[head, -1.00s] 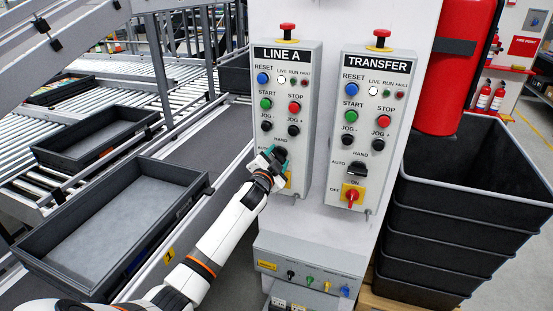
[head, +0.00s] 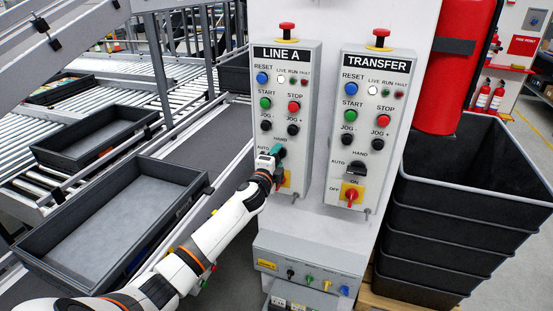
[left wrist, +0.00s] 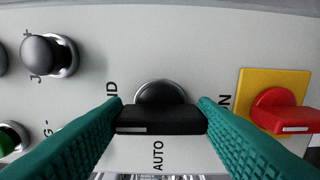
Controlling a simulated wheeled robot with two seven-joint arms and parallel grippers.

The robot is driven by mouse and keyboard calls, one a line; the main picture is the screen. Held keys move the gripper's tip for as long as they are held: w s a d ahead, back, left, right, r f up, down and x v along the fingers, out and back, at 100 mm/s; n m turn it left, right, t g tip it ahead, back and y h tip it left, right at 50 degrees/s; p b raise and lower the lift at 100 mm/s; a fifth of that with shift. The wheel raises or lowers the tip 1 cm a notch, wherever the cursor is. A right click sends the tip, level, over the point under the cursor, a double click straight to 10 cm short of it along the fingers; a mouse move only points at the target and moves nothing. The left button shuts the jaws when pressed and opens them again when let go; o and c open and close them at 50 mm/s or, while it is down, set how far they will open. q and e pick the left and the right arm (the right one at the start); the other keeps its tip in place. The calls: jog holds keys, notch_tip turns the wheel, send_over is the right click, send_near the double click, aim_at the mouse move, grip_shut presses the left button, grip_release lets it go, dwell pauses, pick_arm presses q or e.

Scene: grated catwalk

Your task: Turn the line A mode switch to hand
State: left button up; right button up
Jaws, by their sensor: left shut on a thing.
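The line A mode switch (left wrist: 160,122) is a black bar knob in the left wrist view. Its bar lies across the picture, with the white mark at its left end, on the side of the partly hidden HAND label. The AUTO label is below it. My left gripper (left wrist: 160,105) is shut on the knob, with a teal finger at each end of the bar. In the head view, the left gripper (head: 278,156) is at the lower part of the LINE A panel (head: 306,145) and hides most of the switch. My right gripper is not in view.
A red rotary switch (left wrist: 280,110) on a yellow plate is close to the right finger. A black jog button (left wrist: 40,55) is at upper left. The TRANSFER panel (head: 397,150) is to the right. A grey tray (head: 120,205) lies at the left.

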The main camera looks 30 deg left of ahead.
pick_arm(q)
jog(key=shift+f+m, duration=0.1)
jog(key=shift+m, duration=0.2)
jog(key=o, duration=1)
jog(key=shift+s, duration=0.1)
jog(key=b+v, duration=0.1)
jog(key=v, duration=1)
jog(key=shift+s+d, duration=0.2)
jog(key=shift+s, duration=0.2)
